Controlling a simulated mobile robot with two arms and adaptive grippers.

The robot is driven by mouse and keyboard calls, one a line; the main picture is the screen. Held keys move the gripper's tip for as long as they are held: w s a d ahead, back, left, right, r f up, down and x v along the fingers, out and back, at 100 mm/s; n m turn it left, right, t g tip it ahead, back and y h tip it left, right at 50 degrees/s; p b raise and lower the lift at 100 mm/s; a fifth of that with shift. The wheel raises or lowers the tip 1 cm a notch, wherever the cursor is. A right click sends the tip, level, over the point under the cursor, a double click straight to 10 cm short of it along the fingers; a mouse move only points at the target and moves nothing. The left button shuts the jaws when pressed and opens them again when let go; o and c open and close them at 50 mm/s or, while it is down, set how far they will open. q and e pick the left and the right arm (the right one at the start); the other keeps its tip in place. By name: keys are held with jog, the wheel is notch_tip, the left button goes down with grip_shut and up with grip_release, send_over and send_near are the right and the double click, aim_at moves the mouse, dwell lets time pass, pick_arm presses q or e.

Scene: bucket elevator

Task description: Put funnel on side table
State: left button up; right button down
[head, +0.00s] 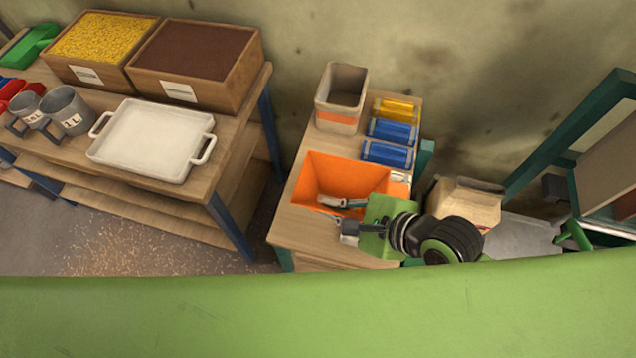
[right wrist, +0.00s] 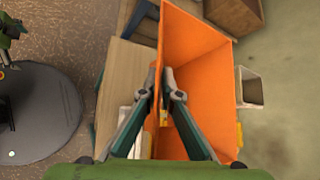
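The orange funnel (head: 335,178) is a wide, open-topped box shape over the front of the wooden side table (head: 303,230). It appears to rest there, but its underside is hidden. My right gripper (head: 346,215) is at the funnel's front edge. In the right wrist view, the right gripper (right wrist: 160,80) has one finger inside the funnel (right wrist: 195,50) and one outside, with tips pressed close on its wall. The side table's top (right wrist: 122,80) shows beside the funnel there. My left gripper is not in view.
A paper-like bag (head: 465,203) is to the right. The left table holds a white tray (head: 150,140), grey mugs (head: 68,110) and filled wooden boxes (head: 195,65).

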aim_at(318, 192)
jog(key=w, duration=0.1)
jog(key=w+a+f, duration=0.1)
jog(key=w+a, duration=0.1)
jog(key=w, duration=0.1)
jog(key=shift+f+p, duration=0.25)
jog(key=shift+p, duration=0.1)
jog(key=w+a+f, duration=0.1)
jog(key=f, duration=0.1)
jog(key=w+f, duration=0.2)
jog(key=w+a+f, duration=0.1)
jog(key=f, duration=0.1)
jog(key=shift+w+a, duration=0.3)
jog(key=shift+w, duration=0.1)
jog(key=f, duration=0.1)
jog(key=f+p, duration=0.1)
jog(key=shift+w+a+f, duration=0.1)
jog(key=shift+w+f, duration=0.1)
jog(key=shift+f, duration=0.6)
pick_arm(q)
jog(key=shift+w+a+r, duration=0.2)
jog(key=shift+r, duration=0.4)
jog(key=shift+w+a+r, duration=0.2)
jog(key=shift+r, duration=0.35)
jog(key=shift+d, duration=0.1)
pick_arm(e)
jog(key=c, duration=2.3)
grip_release()
jog(key=shift+f, duration=0.15)
